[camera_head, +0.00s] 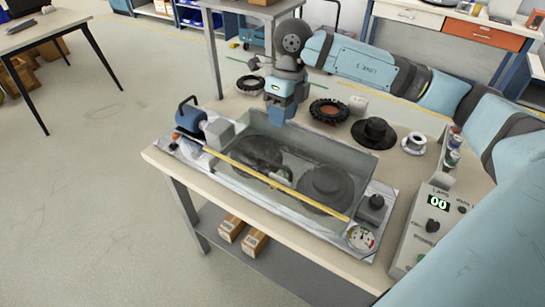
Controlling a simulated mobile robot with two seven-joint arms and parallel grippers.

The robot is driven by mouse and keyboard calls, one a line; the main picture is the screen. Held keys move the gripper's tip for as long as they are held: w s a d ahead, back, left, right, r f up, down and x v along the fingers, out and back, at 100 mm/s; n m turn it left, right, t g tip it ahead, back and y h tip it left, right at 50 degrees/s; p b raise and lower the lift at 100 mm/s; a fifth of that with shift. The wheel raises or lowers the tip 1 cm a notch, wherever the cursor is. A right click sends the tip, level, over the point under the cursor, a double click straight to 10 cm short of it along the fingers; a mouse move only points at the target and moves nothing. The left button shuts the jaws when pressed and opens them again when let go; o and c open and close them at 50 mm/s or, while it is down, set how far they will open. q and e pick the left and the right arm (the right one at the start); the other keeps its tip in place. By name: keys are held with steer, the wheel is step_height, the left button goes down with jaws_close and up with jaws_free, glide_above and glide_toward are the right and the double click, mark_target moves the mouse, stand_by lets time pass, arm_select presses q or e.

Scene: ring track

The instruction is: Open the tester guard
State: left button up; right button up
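The tester (222,172) stands on the table, with a silvery base and two dark round parts seen through its clear guard. The guard (345,157) is a see-through cover with a yellow bar (275,183) along its near edge. It appears to be down over the round parts. My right gripper (283,113) comes in from the right and points down at the guard's far side, near its far left corner. Whether it touches the guard is unclear, and its fingertips are too small to read as open or shut. My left gripper is not in view.
A control box (432,222) reading 00 stands right.

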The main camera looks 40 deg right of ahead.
glide_above(276, 157)
steer(key=s+a, duration=0.3)
steer(key=s, duration=0.1)
steer(key=f, duration=1.2)
steer(key=shift+s+a+p, duration=0.1)
steer(key=shift+s+p, duration=0.1)
steer(key=shift+p, duration=0.15)
jaws_close()
